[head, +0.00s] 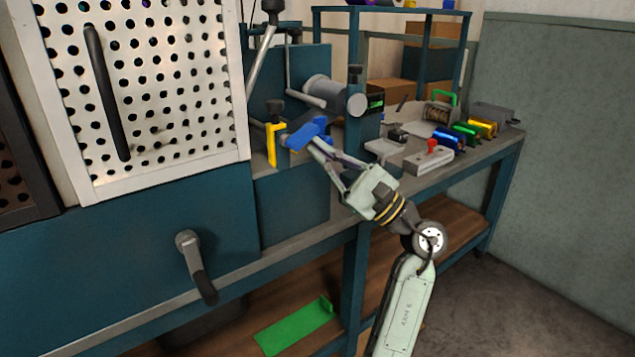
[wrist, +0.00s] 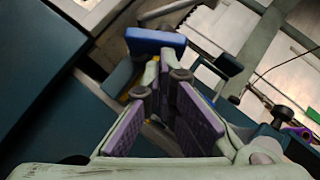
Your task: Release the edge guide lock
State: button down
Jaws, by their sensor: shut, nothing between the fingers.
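I cannot tell for certain which part is the edge guide lock. My gripper (head: 319,147) is shut and empty, with its fingertips at the right end of the blue block. In the wrist view the block (wrist: 155,40) lies just beyond the fingertips (wrist: 166,72). Whether they touch is unclear. Only a sliver of yellow shows behind the fingers there.
A white perforated guard (head: 170,90) with a black handle stands to the left. A grey cylinder (head: 325,93) is behind the block. A teal post (head: 362,130) rises close to my arm. Foil rolls (head: 466,132) and a red-knobbed block (head: 428,160) sit on the bench at right.

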aim_at(320, 131)
notch_tip(320, 131, up, 4)
jog(key=n+g+h+b, duration=0.2)
jog(key=n+g, duration=0.1)
jog(key=n, duration=0.2)
jog(key=n+g+h+b, duration=0.2)
jog(key=n+g+b, duration=0.1)
jog(key=n, duration=0.2)
jog(key=shift+g, duration=0.3)
jog(key=shift+b, duration=0.35)
